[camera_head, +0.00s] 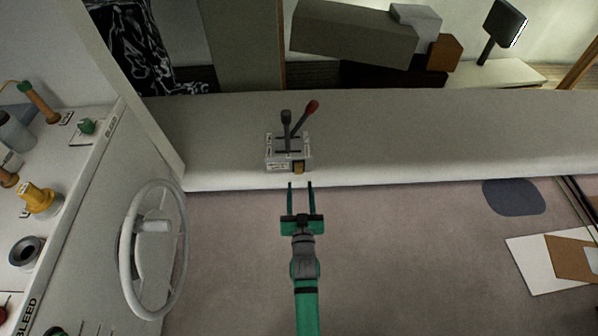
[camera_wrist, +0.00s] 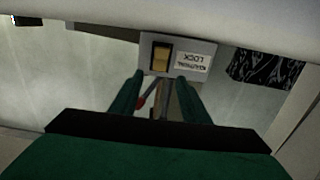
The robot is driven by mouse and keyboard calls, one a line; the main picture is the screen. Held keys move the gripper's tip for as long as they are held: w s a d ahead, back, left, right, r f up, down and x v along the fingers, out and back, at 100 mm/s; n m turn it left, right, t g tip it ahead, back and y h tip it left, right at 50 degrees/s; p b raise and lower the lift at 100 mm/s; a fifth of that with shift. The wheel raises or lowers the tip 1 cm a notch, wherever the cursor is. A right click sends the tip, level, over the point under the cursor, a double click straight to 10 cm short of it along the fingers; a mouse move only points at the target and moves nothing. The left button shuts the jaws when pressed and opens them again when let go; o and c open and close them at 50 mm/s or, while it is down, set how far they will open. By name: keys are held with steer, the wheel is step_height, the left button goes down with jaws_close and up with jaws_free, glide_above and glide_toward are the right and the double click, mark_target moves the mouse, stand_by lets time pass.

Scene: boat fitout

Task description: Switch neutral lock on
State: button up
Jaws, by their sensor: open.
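The control box (camera_head: 287,150) is light grey and stands on the ledge. It carries two levers, one with a dark knob (camera_head: 286,115) and one with a red knob (camera_head: 312,106). The neutral lock switch (camera_head: 298,168) is a yellow-brown rocker low on its front face. In the wrist view the rocker (camera_wrist: 161,57) sits in a dark frame beside a label reading "NEUTRAL LOCK" (camera_wrist: 192,62), seen upside down. My gripper (camera_head: 300,185) is open and empty, its two green fingers pointing at the box just short of the switch. The fingertips (camera_wrist: 158,78) lie just below the rocker in the wrist view, apart from it.
A white steering wheel (camera_head: 154,248) stands at the left, by a console (camera_head: 100,190) with knobs and fittings. Boxes (camera_head: 353,32) lie behind the ledge (camera_head: 420,135). A dark mat (camera_head: 513,197) and flat panels (camera_head: 550,262) lie at the right. The floor around my arm is clear.

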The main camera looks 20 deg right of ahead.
mark_target(298, 166)
steer(key=shift+x, duration=3.85)
steer(key=shift+f, duration=0.1)
steer(key=c, duration=1.1)
